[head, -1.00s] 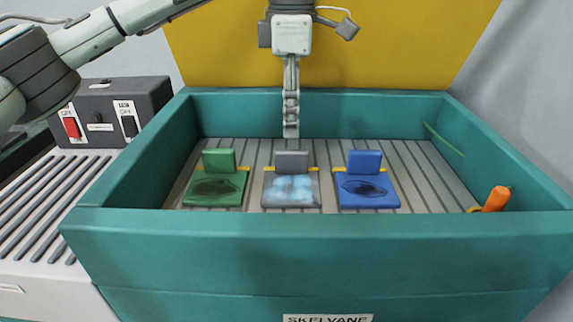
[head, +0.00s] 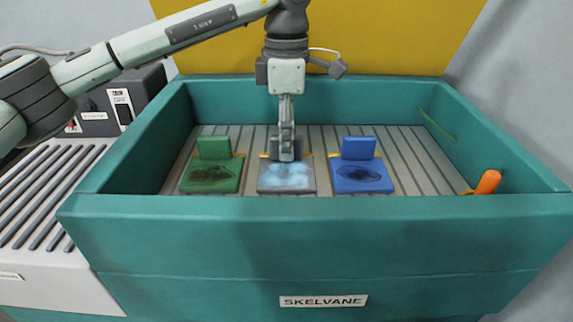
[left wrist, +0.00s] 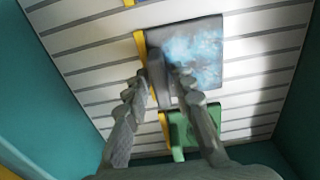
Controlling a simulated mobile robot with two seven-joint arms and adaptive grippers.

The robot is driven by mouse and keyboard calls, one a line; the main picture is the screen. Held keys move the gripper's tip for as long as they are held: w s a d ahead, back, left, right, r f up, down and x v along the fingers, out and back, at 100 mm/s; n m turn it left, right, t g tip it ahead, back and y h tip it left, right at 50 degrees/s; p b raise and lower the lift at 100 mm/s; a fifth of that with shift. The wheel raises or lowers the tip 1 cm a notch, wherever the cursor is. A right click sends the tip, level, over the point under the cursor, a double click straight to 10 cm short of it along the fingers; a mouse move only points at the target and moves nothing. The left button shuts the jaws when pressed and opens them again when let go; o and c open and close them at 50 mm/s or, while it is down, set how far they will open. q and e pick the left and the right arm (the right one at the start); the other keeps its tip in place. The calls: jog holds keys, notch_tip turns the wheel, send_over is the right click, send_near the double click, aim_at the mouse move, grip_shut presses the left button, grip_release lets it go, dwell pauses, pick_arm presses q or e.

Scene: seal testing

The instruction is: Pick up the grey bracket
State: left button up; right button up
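The grey bracket (head: 287,180) lies in the teal tray between a green and a blue bracket. It has a flat base with a pale blue cloudy patch and an upright plate at its back edge. The left wrist view also shows the grey bracket (left wrist: 205,48). My left gripper (head: 286,155) points down over the upright plate and hides most of it in the head view. In the left wrist view its fingers (left wrist: 163,80) are apart, one on each side of the plate, and appear open. Contact is not clear. My right gripper is out of view.
The green bracket (head: 212,176) is left and the blue bracket (head: 361,176) right, both close by. The teal tray (head: 320,215) has high walls around a slatted floor. An orange handle-like object (head: 487,183) is at the right. A dark switch box (head: 96,115) stands outside.

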pick_arm(q)
grip_shut()
jog(key=shift+r, duration=0.15)
jog(key=shift+r, duration=0.4)
notch_tip(320, 180, up, 4)
jog(key=shift+a+f, duration=0.15)
jog(key=shift+f, duration=0.1)
jog(key=s+a+r, duration=0.1)
jog(key=a+r, duration=0.2)
jog(key=a, duration=0.2)
jog(key=s+a+r+b, duration=0.1)
jog(key=s+a+r, duration=0.1)
jog(key=a, duration=0.4)
jog(key=shift+s+r, duration=0.15)
jog(key=shift+r, duration=0.65)
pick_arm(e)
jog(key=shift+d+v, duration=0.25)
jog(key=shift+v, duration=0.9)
